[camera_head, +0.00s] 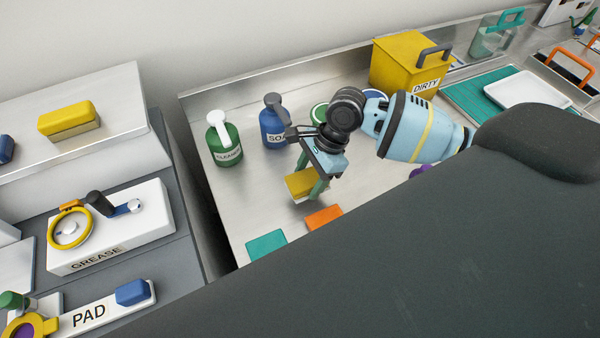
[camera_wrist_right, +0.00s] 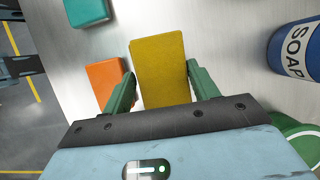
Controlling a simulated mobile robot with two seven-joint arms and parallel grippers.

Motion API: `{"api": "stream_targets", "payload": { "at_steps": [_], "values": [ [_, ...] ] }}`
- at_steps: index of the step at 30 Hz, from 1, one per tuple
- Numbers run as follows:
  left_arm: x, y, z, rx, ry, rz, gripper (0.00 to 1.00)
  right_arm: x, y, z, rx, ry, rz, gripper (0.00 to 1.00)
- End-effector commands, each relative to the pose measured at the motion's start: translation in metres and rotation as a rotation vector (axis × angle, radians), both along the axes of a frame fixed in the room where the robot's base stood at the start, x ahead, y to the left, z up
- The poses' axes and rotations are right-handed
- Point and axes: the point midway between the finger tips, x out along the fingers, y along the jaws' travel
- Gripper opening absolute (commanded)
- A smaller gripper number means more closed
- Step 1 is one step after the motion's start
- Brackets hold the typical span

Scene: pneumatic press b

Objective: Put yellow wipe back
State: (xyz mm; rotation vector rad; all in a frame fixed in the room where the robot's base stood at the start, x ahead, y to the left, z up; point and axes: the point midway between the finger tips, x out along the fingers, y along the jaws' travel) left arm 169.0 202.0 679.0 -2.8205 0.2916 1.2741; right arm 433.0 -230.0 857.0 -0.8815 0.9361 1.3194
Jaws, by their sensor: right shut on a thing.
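The yellow wipe (camera_head: 299,184) is a small yellow block in the head view, over the steel bench. My right gripper (camera_head: 312,184) is shut on it, with one green finger on each side. In the right wrist view the yellow wipe (camera_wrist_right: 162,68) sits between the two green fingers of the right gripper (camera_wrist_right: 161,85). An orange wipe (camera_head: 323,217) and a teal wipe (camera_head: 266,244) lie on the bench near it. Whether the yellow wipe touches the bench is hard to tell. My left gripper is not in view.
A green cleaner bottle (camera_head: 225,143) and a blue soap bottle (camera_head: 272,128) stand behind the gripper. A yellow DIRTY bin (camera_head: 400,68) stands at the back. A yellow-topped block (camera_head: 68,119) sits on the left shelf. Bare steel lies left of the held wipe.

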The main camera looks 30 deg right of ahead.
Motion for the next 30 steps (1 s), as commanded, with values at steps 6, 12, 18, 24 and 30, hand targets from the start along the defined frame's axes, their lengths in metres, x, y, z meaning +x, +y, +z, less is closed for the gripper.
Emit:
{"api": "stream_targets", "payload": {
  "at_steps": [6,12,18,24,30],
  "values": [
    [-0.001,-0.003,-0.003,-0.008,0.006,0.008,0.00,0.018,0.000,-0.002,0.001,0.000,0.000,0.38],
    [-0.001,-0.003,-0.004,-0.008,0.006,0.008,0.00,0.024,0.000,-0.002,0.001,-0.001,0.000,0.38],
    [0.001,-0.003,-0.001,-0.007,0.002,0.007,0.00,0.036,0.000,-0.019,0.001,0.003,-0.001,0.38],
    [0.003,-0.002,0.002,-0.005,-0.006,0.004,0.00,0.036,-0.001,-0.033,0.000,-0.001,0.000,0.38],
    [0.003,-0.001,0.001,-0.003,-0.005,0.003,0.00,0.036,0.000,-0.034,0.000,0.000,0.000,0.38]
  ]
}}
